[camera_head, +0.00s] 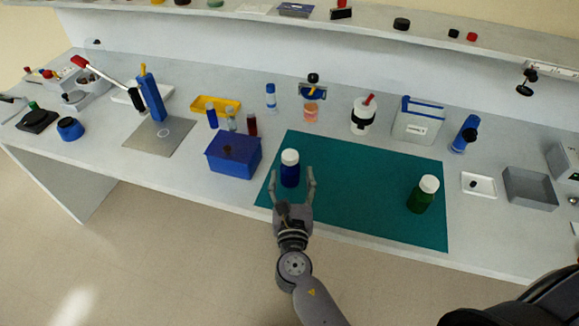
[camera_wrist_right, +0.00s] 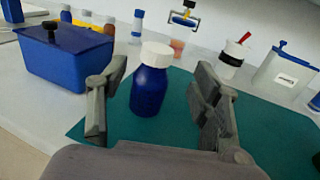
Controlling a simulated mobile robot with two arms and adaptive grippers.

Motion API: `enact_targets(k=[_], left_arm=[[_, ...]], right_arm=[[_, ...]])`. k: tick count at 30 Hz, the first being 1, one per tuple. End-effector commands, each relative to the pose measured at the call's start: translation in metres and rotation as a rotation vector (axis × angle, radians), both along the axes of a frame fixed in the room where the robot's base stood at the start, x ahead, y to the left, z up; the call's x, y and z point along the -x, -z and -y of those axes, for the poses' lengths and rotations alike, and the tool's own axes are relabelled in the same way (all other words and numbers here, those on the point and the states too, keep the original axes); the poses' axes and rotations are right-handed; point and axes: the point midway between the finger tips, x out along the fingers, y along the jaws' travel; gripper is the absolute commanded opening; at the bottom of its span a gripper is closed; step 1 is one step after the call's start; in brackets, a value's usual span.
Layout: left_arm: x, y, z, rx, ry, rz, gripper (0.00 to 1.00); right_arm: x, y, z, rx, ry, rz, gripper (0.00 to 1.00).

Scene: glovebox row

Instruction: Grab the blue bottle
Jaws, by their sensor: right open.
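The blue bottle (camera_head: 290,174) with a white cap stands upright on the left part of the teal mat (camera_head: 352,193). My right gripper (camera_head: 294,180) is open, with one finger on each side of the bottle. In the right wrist view the bottle (camera_wrist_right: 149,88) stands between the two open fingers (camera_wrist_right: 158,105), and gaps show on both sides of it. The fingers do not appear to touch it. My left gripper is not in view.
A green bottle (camera_head: 422,194) with a white cap stands on the mat's right part. A blue box (camera_head: 233,154) with a dark knob sits close to the left of the mat. A white container with a black band (camera_head: 362,115) stands behind. The mat's middle is clear.

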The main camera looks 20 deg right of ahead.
Motion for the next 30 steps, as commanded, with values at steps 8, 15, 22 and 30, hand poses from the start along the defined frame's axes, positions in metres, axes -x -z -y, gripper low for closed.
enact_targets(k=[8,15,22,30], left_arm=[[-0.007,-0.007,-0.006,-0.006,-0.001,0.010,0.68],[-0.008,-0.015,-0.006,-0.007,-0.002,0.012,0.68],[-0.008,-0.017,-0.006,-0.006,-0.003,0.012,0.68],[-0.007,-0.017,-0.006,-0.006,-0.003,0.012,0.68]], right_arm=[[-0.025,0.000,0.007,-0.001,0.000,-0.001,0.59],[-0.058,0.003,0.013,0.000,0.000,0.001,0.59],[-0.073,0.005,0.018,-0.002,-0.001,0.000,0.59],[-0.073,0.005,0.018,-0.002,-0.001,0.000,0.53]])
